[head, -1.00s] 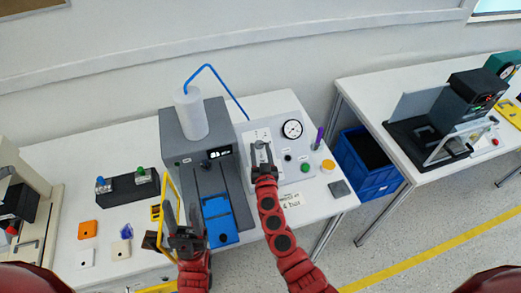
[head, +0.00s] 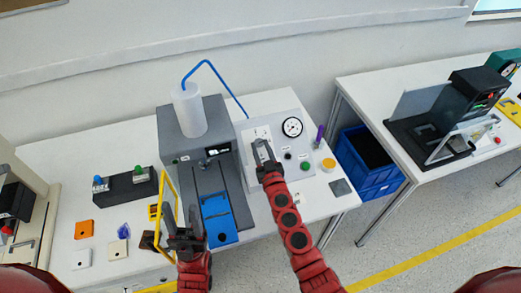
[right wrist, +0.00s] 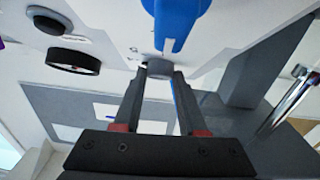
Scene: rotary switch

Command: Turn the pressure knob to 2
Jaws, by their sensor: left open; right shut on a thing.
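The white pressure panel (head: 283,165) stands right of the grey machine, with a round gauge (head: 292,127) near its top. My right gripper (head: 261,146) is at the panel's left part, shut on the pressure knob, which it mostly hides in the head view. In the right wrist view, my right gripper's fingertips (right wrist: 159,72) are on either side of a small grey round piece of the knob (right wrist: 157,63). A blue rounded piece (right wrist: 178,18) is just beyond it. The knob's setting cannot be read. My left gripper (head: 181,218) is open and empty, left of the blue slide.
The grey machine (head: 176,145) with a white cylinder and blue hose stands left of the panel. A blue slide (head: 217,213) and yellow frame (head: 164,205) are near my left gripper. A green button (head: 305,167) and yellow-topped jar (head: 328,164) are right of my right gripper.

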